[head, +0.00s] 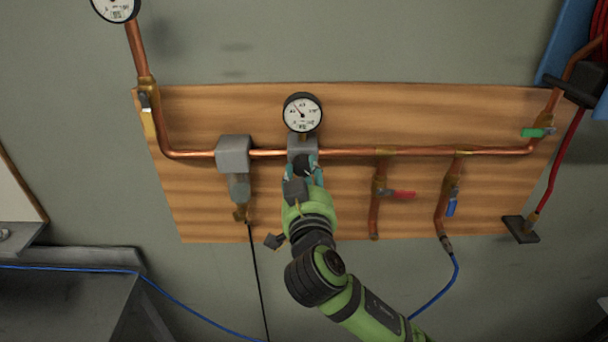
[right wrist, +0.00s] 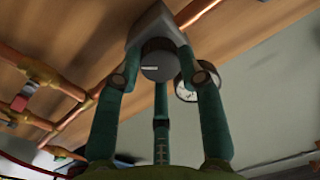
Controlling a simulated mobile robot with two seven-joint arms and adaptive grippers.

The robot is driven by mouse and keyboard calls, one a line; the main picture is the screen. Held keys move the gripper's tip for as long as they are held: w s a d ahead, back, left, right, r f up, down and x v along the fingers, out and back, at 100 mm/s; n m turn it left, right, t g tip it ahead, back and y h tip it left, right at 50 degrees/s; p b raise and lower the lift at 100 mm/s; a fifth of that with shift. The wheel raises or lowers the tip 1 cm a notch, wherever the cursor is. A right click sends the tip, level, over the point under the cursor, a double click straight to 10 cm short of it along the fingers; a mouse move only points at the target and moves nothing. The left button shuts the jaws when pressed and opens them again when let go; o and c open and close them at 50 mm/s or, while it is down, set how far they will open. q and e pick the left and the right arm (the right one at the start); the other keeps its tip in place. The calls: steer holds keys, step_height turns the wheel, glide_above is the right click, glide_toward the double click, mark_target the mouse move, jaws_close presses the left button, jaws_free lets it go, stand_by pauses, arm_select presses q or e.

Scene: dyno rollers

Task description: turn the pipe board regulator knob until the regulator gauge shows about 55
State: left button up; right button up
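The regulator (head: 302,146) is a grey block on the copper pipe, partly hidden by my right gripper. Its round gauge (head: 303,113) sits just above, with a white face and the needle toward the upper left; the numbers are too small to read surely. The dark round regulator knob (right wrist: 158,62), with a white mark pointing left, shows in the right wrist view. My right gripper (right wrist: 160,68) has its teal fingers around the knob, tips appearing to touch its sides. It also shows in the head view (head: 303,174). My left gripper is out of view.
The wooden pipe board (head: 340,215) carries a second grey block (head: 233,155) left of my gripper, a red-handled valve (head: 400,194), a blue-handled valve (head: 451,207) and a green-handled valve (head: 535,132) to the right. Another gauge (head: 116,6) is at top left. A table (head: 65,290) stands lower left.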

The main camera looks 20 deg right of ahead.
steer(key=shift+f, duration=0.2)
steer(key=shift+n, duration=0.8)
steer(key=o, duration=1.2)
steer(key=shift+c, duration=0.2)
steer(key=v, duration=0.7)
steer(key=shift+s, duration=0.25)
